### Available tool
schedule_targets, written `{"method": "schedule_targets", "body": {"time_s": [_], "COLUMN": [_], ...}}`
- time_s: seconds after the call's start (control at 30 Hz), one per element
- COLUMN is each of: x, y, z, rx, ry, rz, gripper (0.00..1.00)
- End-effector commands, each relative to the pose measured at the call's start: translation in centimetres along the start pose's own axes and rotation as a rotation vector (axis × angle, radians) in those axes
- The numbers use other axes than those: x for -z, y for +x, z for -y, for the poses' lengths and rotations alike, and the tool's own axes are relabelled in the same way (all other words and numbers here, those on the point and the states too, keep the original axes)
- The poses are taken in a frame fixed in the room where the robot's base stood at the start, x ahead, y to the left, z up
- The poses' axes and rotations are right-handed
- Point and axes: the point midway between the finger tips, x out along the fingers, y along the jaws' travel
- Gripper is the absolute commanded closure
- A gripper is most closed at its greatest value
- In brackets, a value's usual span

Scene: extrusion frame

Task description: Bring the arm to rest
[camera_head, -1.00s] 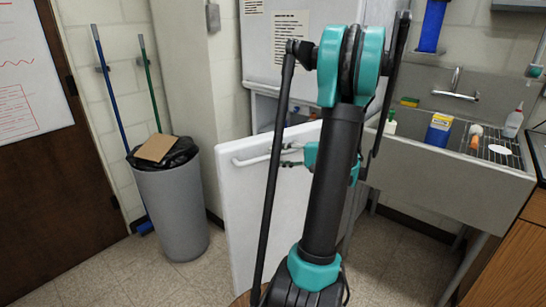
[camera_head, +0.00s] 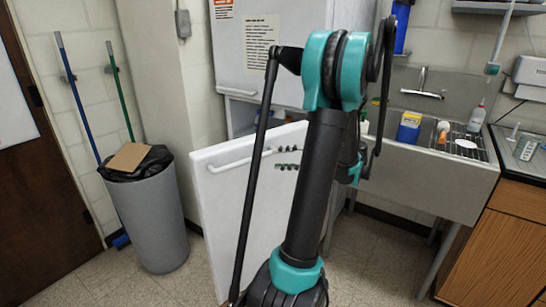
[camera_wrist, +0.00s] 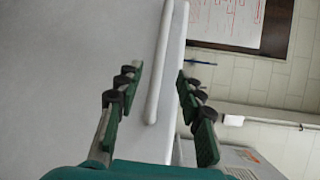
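My arm (camera_head: 318,180) rises in front of the head camera and bends at a teal joint at the top. My gripper (camera_wrist: 158,76) is open, its dark green fingers apart with nothing held. In the head view its fingers (camera_head: 278,158) show in front of the white door, just right of the handle's end. The door's white bar handle (camera_wrist: 162,65) appears between the fingers in the wrist view, with no visible contact. In the head view the handle (camera_head: 235,163) runs along the door's top. The gripper's body is partly hidden behind my arm.
The white lower door (camera_head: 230,220) of the fridge (camera_head: 240,60) stands open. A grey bin (camera_head: 147,220) with cardboard (camera_head: 128,156) on top is at left. A sink (camera_head: 425,175) and a wooden cabinet (camera_head: 500,245) are at right. Floor between bin and door is clear.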

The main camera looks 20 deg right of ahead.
Motion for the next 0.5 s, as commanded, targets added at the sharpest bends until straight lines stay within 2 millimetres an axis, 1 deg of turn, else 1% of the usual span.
{"method": "schedule_targets", "body": {"time_s": [0.17, 0.27, 0.37, 0.4, 0.47, 0.5], "x": [0.0, -0.4, -1.5, -2.1, -3.3, -4.2], "y": [0.1, 1.1, 3.8, 5.2, 7.3, 8.7], "z": [0.0, -0.2, -0.9, -1.5, -2.5, -3.2], "rx": [-0.001, -0.025, -0.100, -0.143, -0.218, -0.271], "ry": [0.000, 0.005, 0.014, 0.017, 0.017, 0.013], "rz": [0.000, 0.004, 0.013, 0.015, 0.020, 0.022], "gripper": [0.62, 0.62, 0.62, 0.62, 0.62, 0.62]}}
